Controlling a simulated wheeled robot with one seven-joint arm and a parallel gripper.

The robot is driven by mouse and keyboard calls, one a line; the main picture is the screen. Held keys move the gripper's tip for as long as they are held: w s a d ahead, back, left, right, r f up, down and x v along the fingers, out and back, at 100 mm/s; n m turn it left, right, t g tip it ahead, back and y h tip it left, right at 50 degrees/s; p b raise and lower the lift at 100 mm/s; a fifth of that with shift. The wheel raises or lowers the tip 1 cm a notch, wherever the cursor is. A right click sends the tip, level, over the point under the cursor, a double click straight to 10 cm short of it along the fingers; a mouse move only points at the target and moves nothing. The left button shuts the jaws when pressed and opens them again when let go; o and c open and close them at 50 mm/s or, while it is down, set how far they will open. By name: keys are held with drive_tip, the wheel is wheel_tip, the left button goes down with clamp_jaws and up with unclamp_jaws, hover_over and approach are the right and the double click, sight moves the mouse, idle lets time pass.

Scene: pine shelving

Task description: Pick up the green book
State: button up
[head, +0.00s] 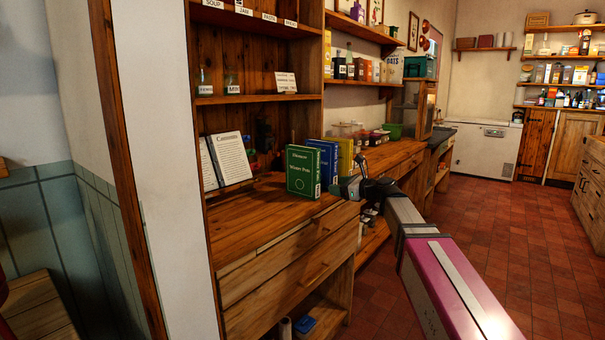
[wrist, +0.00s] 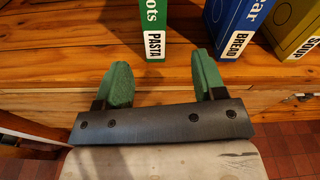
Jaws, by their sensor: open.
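The green book (head: 303,171) stands upright on the wooden counter of the shelf unit, its cover facing the head camera. In the wrist view the lower part of the green book (wrist: 153,30) shows, with a white PASTA label on its spine. My gripper (wrist: 160,80) is open and empty, its two green fingers pointing at the book from just short of it, with a gap between. The book's spine lies roughly between the finger lines. In the head view my gripper (head: 345,188) is at the counter's front edge, right of the book.
A blue book (head: 326,160) labelled BREAD in the wrist view and a yellow book (head: 345,155) labelled SOUP stand to the right of the green one. An open contents book (head: 229,158) leans at the left. The counter (head: 250,225) in front is clear.

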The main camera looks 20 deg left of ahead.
sight(310, 168)
drive_tip(key=shift+m+y, duration=0.7)
drive_tip(key=shift+m, duration=0.2)
drive_tip(key=w+a+r, duration=0.1)
drive_tip(key=a, duration=0.3)
drive_tip(key=w+a+r, duration=0.1)
drive_tip(key=w+a, duration=0.1)
drive_tip(key=a, duration=0.2)
drive_tip(key=w+a+r, duration=0.1)
drive_tip(key=a+r, duration=0.1)
drive_tip(key=a, duration=0.2)
drive_tip(key=shift+w+r, duration=0.1)
drive_tip(key=shift+w, duration=0.05)
clamp_jaws()
drive_tip(key=shift+r, duration=0.1)
